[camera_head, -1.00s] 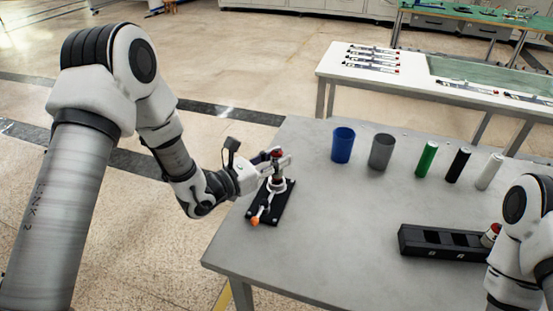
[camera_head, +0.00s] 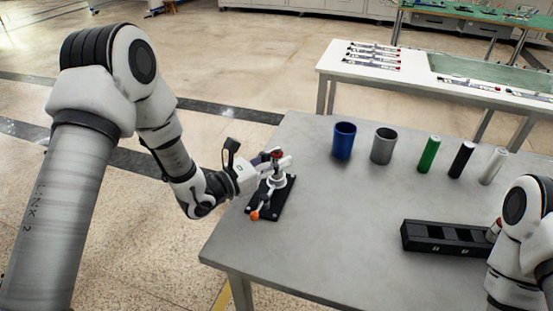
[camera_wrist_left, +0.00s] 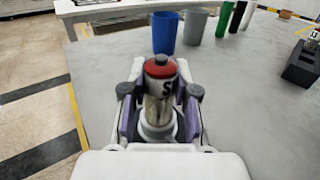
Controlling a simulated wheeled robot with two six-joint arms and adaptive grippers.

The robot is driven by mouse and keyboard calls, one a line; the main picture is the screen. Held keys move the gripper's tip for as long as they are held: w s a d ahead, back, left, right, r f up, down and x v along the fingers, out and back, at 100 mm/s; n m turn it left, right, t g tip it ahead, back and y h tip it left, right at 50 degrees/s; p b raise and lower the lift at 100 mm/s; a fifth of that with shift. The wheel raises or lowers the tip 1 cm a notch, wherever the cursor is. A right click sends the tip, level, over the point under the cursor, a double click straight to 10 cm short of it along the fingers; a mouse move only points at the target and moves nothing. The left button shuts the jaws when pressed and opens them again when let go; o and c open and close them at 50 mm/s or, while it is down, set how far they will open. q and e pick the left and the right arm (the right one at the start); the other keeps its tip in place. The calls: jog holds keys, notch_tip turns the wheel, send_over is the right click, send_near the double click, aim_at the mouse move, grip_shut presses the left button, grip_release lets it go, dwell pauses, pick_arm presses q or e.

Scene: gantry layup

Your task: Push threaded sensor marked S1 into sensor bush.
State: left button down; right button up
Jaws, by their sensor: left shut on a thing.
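The sensor S1 (camera_head: 277,155) has a red top and a metal body. It stands upright in my left gripper (camera_head: 275,163), which is shut on it. In the left wrist view the sensor (camera_wrist_left: 161,88) sits between the fingers, and only an "S" of its marking shows. The white sensor bush (camera_head: 277,181) is directly below, on a black base plate (camera_head: 284,196) with an orange-ended lever (camera_head: 255,215). The bush (camera_wrist_left: 158,131) is partly hidden by the gripper in the left wrist view. I cannot tell how deep the sensor's lower end sits. My right gripper is out of view.
A black rack (camera_head: 437,246) lies at the right, with a red-topped item (camera_head: 497,226) at its right end beside my right arm. A blue cup (camera_head: 344,140), a grey cup (camera_head: 383,145) and several cylinders stand at the back. The middle of the table (camera_head: 345,215) is clear.

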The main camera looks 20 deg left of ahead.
pick_arm(q)
jog(key=shift+f+b, duration=0.5)
jog(key=shift+f, duration=0.1)
jog(key=c, duration=0.8)
grip_release()
jog(key=shift+s+a, duration=0.1)
jog(key=v, duration=1.1)
jog(key=shift+s+a, duration=0.2)
jog(key=shift+s, duration=0.1)
